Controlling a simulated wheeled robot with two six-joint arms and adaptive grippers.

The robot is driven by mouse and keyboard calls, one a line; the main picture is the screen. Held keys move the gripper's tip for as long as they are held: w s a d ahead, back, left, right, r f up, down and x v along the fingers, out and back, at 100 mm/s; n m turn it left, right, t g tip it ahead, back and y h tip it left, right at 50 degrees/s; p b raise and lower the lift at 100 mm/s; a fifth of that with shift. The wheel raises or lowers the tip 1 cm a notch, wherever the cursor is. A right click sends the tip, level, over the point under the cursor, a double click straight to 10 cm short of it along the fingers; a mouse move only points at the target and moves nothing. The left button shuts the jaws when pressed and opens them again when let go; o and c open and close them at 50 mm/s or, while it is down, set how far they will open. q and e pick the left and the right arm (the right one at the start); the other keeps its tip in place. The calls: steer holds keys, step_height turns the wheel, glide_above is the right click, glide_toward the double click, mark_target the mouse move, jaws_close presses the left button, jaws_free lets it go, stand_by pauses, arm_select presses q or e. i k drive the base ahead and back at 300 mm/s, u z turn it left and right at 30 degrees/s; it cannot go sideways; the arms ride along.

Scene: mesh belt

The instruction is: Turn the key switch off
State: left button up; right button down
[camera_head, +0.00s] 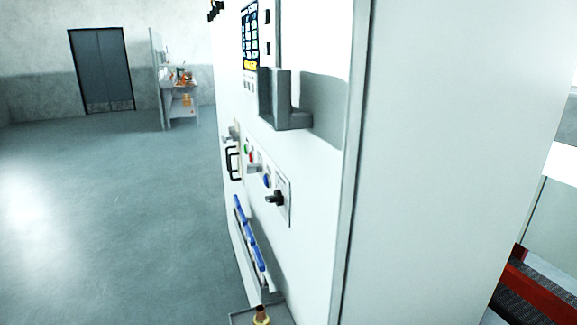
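A control panel (284,204) sits on the side face of a tall white cabinet, seen at a steep angle. It carries a black knob-like switch (275,198) at its near end, which sticks out. A blue button (267,181), a red part (250,156) and a green button (246,148) are farther along it. A grey protruding part (230,133) is at the far end, above a black handle. I cannot tell which of these is the key switch, nor its position. Neither of my grippers is in view.
The white cabinet (440,150) fills the middle and right. A grey bracket (287,105) juts out above the panel, below a screen (250,35). Blue-edged items (249,232) sit in a low rack. The floor (110,220) to the left is clear. A shelf unit (182,105) stands far back.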

mark_target(254, 168)
steer(key=k, duration=0.25)
steer(key=u, duration=0.05)
steer(key=i, duration=0.85)
steer(key=z, duration=0.8)
